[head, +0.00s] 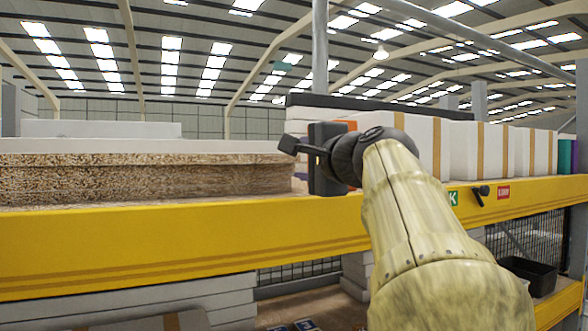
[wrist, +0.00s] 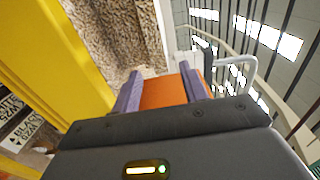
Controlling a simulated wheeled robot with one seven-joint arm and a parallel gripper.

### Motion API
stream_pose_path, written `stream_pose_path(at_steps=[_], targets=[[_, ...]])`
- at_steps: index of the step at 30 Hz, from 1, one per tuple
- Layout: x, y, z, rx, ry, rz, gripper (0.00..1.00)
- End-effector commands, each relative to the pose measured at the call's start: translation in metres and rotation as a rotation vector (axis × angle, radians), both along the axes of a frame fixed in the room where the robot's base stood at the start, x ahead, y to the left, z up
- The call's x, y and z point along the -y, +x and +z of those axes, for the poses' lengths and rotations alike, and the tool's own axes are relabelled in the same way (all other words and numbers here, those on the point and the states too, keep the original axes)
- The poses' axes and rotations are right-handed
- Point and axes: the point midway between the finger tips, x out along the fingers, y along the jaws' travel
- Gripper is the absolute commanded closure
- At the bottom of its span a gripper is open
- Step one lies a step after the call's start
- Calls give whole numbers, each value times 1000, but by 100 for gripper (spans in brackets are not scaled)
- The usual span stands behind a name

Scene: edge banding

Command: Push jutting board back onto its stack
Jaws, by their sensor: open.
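A stack of chipboard boards (head: 150,182) with rough brown edges and a pale top lies at the left in the head view, behind the yellow beam. Its upper layer (head: 140,159) seems to overhang the face below; how far it juts I cannot tell. The wrist view shows the rough chipboard face (wrist: 112,35) beyond my fingers. My gripper (head: 288,145) is beside the stack's right end, above the beam. In the wrist view its two purple-grey fingers (wrist: 162,84) stand apart, with an orange surface between them. I see no board between them; contact with the stack cannot be told.
The yellow beam (head: 180,240) runs along the front, below my gripper. White panels with tan strips (head: 463,150) stand to the right of my arm. More white boards (head: 170,305) lie below the beam. A dark bin (head: 530,275) sits at the lower right.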

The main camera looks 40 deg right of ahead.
Motion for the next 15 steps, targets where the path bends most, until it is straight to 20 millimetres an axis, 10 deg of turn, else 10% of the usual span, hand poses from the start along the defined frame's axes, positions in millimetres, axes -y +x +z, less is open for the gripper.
stream_pose_path(at_steps=[15], targets=[[-25, -90, -6, 2, -2, -5, 56]])
